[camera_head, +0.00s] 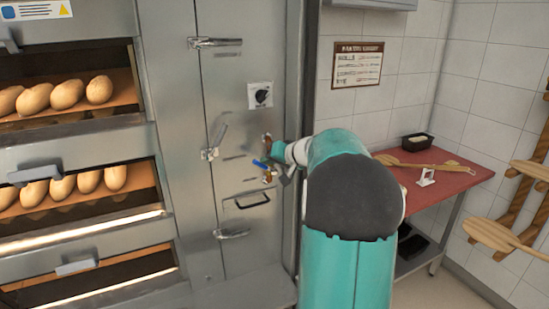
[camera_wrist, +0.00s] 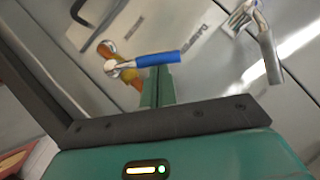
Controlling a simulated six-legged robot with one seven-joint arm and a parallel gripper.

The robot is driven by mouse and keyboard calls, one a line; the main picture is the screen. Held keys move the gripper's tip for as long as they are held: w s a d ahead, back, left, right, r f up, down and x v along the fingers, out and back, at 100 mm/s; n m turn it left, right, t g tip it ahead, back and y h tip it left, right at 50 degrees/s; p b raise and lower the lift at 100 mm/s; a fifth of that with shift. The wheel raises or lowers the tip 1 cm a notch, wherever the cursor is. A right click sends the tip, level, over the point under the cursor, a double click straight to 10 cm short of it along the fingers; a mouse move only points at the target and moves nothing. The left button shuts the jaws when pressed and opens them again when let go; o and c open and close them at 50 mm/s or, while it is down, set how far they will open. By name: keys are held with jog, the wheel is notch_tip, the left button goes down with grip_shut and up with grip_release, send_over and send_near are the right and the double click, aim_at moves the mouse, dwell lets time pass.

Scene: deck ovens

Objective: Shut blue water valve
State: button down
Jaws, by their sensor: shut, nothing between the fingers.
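The blue water valve handle (camera_head: 260,164) is on the steel cabinet front, just left of my gripper. In the wrist view the blue lever (camera_wrist: 157,59) points right from its brass and metal valve body (camera_wrist: 118,66). My gripper (camera_wrist: 158,78) is shut, its green fingertips close below the lever in the picture. I cannot tell whether they touch it. In the head view my arm hides most of the gripper (camera_head: 283,172).
Deck ovens with bread loaves (camera_head: 67,94) stand at the left. A black dial (camera_head: 262,96) and a metal latch handle (camera_head: 215,142) are on the cabinet. A red-topped table (camera_head: 452,178) with a wooden peel (camera_head: 425,163) stands at the right.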

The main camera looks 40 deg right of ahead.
jog(key=shift+w+a+f+n+g+h, duration=0.25)
jog(key=shift+a+f+n+g+h, duration=0.25)
jog(key=shift+a+n+h, duration=0.35)
jog(key=shift+w+a+f+n+g+h, duration=0.2)
jog(key=shift+a+f+n+h, duration=0.25)
jog(key=shift+f, duration=0.2)
jog(key=shift+w+a+f+n+g+h, duration=0.1)
jog(key=shift+a+f+n+g+h, duration=0.1)
jog(key=shift+a+f+n+h, duration=0.25)
jog(key=shift+d+f, duration=0.15)
jog(key=shift+f, duration=0.1)
jog(key=shift+s+r, duration=0.1)
